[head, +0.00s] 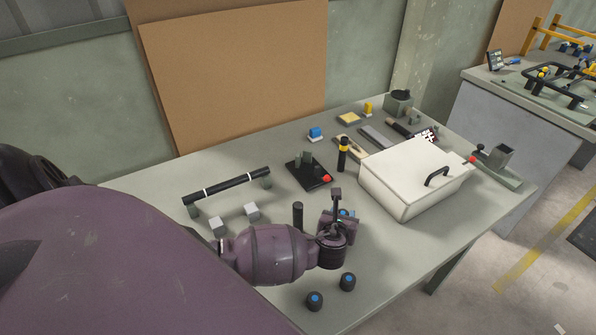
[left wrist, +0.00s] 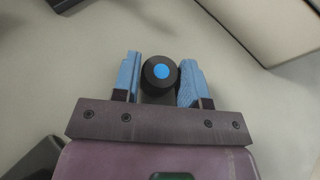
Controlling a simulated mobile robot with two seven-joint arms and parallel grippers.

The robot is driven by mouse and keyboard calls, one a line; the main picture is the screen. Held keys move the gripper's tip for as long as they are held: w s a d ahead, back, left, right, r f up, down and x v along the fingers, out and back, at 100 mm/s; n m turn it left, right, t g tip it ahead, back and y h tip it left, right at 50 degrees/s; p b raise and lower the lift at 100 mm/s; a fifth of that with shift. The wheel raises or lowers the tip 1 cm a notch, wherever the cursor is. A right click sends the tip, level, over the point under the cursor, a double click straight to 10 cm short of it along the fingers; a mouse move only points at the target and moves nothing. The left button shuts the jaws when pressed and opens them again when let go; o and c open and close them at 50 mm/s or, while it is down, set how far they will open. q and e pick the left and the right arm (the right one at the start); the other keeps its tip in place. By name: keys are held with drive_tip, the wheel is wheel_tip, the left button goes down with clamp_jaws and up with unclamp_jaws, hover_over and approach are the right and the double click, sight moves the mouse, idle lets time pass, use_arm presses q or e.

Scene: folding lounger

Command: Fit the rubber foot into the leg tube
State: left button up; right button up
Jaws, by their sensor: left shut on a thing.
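A black leg tube (head: 228,187) with white bands lies across two supports on the left part of the table. My left gripper (head: 345,214) is over the table, right of the tube and apart from it, and partly hidden by its own wrist. In the left wrist view its blue fingers (left wrist: 160,78) are shut on a round black rubber foot (left wrist: 160,72) with a blue centre, which faces the camera. Two more black feet with blue tops stand near the front edge, one at the front (head: 314,301) and one slightly behind (head: 347,282). My right gripper is not in view.
A white box (head: 403,185) with a black handle stands right of the gripper. A dark plate with a red knob (head: 308,174) and a black-yellow upright tool (head: 343,154) stand behind. Two light blocks (head: 252,211) and a black upright cylinder (head: 298,214) sit near my arm.

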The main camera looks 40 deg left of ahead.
use_arm(q)
drive_tip(key=shift+r, duration=0.15)
wheel_tip(320, 180, up, 2)
drive_tip(key=p, duration=0.3)
drive_tip(key=shift+r, duration=1.35)
